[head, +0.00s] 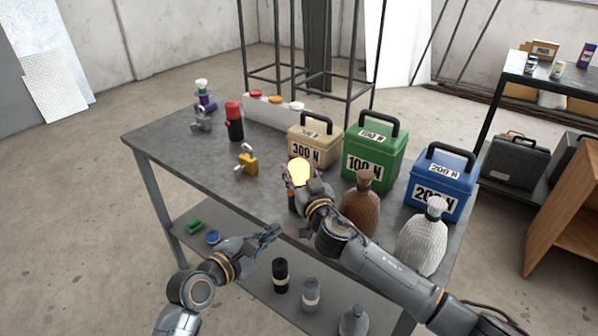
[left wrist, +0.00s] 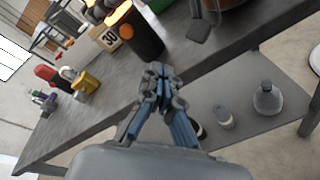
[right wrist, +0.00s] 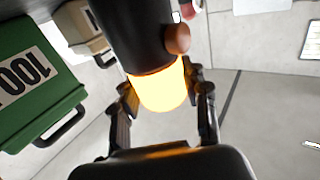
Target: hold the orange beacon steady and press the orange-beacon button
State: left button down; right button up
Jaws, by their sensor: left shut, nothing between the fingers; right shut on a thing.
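The orange beacon (head: 299,171) has a dark cylindrical body and a glowing yellow-orange top. It stands near the table's front edge in the head view. My right gripper (head: 303,182) is shut on it; in the right wrist view its fingers flank the lit top (right wrist: 160,88). A round copper-brown knob (right wrist: 177,39) sticks out from the beacon's dark body. The beacon's dark body (left wrist: 141,37) also shows in the left wrist view. My left gripper (head: 270,232) is shut and empty, below and left of the beacon, off the table's front edge. Its closed fingertips (left wrist: 158,72) are apart from the beacon.
A white panel (head: 272,112) with red, orange and white buttons stands at the table's back. A red beacon (head: 235,122) and yellow padlock-like piece (head: 247,163) are left. Weight boxes, including a green one (head: 372,152), and a brown bottle (head: 361,205) crowd the right.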

aim_at(290, 192)
pick_arm(q)
notch_tip(290, 192, up, 4)
jog(key=a+m+t+y, duration=0.2)
jog(key=m+t+y, duration=0.2)
jog(key=m+y, duration=0.5)
jog(key=shift+n+y, duration=0.3)
jog(key=shift+n, duration=0.2)
jog(key=shift+w+d+r, duration=0.1)
jog(key=shift+w+d, duration=0.75)
jog(key=shift+w, duration=0.3)
jog(key=shift+w+d, duration=0.9)
jog(key=shift+w, duration=0.3)
jog(key=shift+w+d+r, duration=0.1)
jog(key=shift+w+d, duration=0.75)
jog(key=shift+w, duration=0.3)
